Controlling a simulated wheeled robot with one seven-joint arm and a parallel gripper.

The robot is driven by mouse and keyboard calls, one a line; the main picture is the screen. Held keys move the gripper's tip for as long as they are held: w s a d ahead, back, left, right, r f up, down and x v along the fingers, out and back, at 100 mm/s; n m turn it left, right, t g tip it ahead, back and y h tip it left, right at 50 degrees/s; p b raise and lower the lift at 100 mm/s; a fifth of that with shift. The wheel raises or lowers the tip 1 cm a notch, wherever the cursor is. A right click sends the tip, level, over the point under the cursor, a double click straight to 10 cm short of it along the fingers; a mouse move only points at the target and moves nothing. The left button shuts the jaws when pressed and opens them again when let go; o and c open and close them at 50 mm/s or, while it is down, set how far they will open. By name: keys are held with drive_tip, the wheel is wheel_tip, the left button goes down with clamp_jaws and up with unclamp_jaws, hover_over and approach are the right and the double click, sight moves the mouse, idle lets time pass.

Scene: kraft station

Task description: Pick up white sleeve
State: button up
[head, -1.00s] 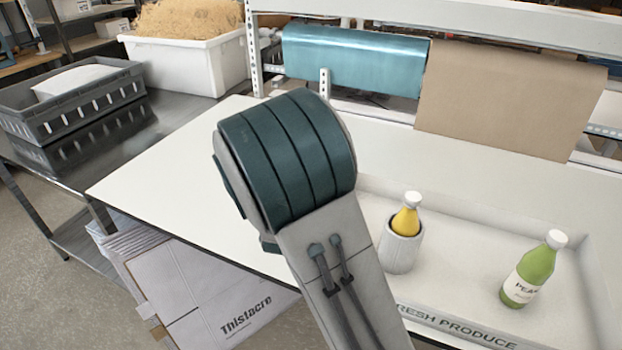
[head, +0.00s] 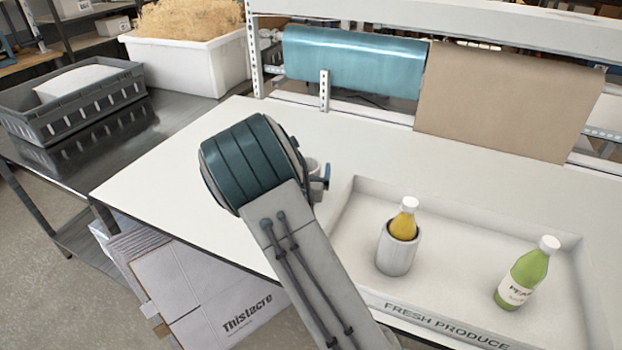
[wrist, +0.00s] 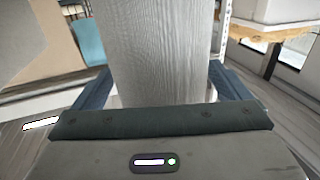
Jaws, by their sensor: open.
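A white ribbed sleeve (wrist: 153,50) stands close in front of the wrist camera, between the two dark blue fingers of my gripper (wrist: 160,85). The fingers are open, one on each side of it; whether they touch it I cannot tell. In the head view only a small part of this sleeve (head: 313,166) shows past my arm, on the white table, left of the tray. One blue finger of my gripper (head: 322,181) shows beside it. Another white sleeve (head: 397,254) stands in the tray, around a yellow bottle (head: 405,222).
The white tray (head: 432,318), marked "FRESH PRODUCE", also holds a green bottle (head: 524,278). A blue roll (head: 352,62) and brown paper (head: 505,95) hang at the back. A grey crate (head: 75,105) is at left. The table (head: 160,165) left of my arm is clear.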

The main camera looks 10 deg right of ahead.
drive_tip(key=c, duration=0.7)
drive_tip(key=shift+c, duration=0.2)
